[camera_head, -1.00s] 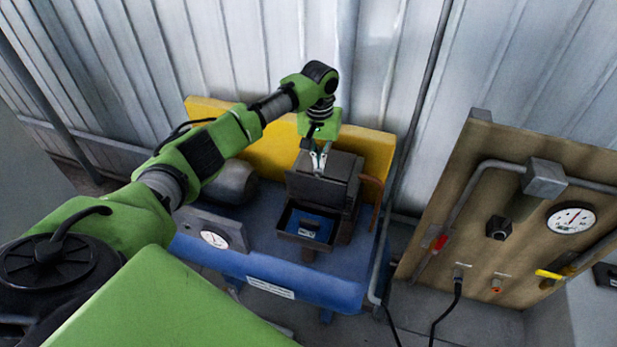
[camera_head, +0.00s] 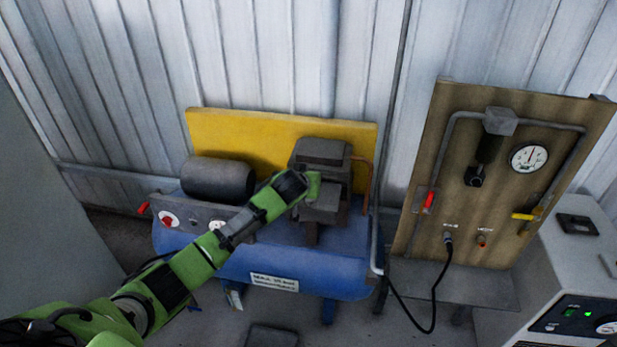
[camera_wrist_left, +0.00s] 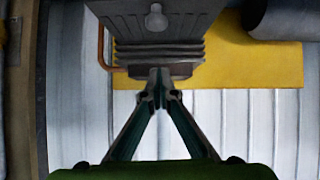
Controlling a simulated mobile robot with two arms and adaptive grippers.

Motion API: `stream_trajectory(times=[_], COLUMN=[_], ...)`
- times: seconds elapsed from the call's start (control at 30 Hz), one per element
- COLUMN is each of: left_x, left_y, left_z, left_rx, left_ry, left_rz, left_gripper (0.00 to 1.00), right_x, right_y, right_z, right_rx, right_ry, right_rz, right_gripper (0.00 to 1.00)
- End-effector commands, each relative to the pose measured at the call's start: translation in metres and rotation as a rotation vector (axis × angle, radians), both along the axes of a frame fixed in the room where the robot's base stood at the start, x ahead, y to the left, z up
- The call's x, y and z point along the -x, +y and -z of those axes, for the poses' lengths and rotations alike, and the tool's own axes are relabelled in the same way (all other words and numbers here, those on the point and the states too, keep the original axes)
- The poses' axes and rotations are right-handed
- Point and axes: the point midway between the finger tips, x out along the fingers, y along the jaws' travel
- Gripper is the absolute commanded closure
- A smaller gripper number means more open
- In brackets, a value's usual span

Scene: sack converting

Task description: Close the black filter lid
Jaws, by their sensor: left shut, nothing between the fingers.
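The black filter box (camera_head: 328,212) sits at the front of the dark compressor pump. Its lid (camera_head: 322,197) now looks flat over the box, with no open tray showing; my wrist covers its left part, so I cannot tell whether it is fully seated. In the left wrist view, a dark ridged surface with a pale round knob (camera_wrist_left: 156,18) fills the top. My left gripper (camera_wrist_left: 160,76) is shut and empty, its fingertips in front of the dark pump block; contact is unclear. In the head view its fingers are hidden. My right gripper is not in view.
The pump stands on a blue compressor tank (camera_head: 225,262) with a yellow back panel (camera_head: 265,135). A dark motor cylinder (camera_head: 218,180) is left of it, a copper pipe (camera_head: 368,172) right. A wooden gauge panel (camera_head: 455,160) stands farther right.

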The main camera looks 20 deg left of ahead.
Motion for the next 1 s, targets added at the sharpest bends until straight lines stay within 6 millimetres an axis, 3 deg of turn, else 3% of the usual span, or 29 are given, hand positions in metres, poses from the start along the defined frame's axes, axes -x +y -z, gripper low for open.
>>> stream_trajectory(times=[0.03, 0.1, 0.4, 0.63, 1.0], left_x=[0.007, 0.012, 0.025, 0.03, 0.031], left_y=[-0.003, -0.004, -0.006, -0.007, -0.007], left_z=[0.019, 0.027, 0.046, 0.055, 0.059], left_rx=[-0.007, -0.019, -0.067, -0.066, -0.068], left_ry=[-0.039, -0.096, -0.289, -0.283, -0.277], left_rz=[0.002, 0.001, -0.001, -0.002, -0.002], left_gripper=[1.0, 1.0, 1.0, 1.0, 1.0], right_x=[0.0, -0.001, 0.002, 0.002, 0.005], right_y=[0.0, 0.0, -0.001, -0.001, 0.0], right_z=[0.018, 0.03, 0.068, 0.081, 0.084], right_rx=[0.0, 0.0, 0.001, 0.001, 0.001], right_ry=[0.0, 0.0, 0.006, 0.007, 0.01], right_rz=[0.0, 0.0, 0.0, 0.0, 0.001], right_gripper=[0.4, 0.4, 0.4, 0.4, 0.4])
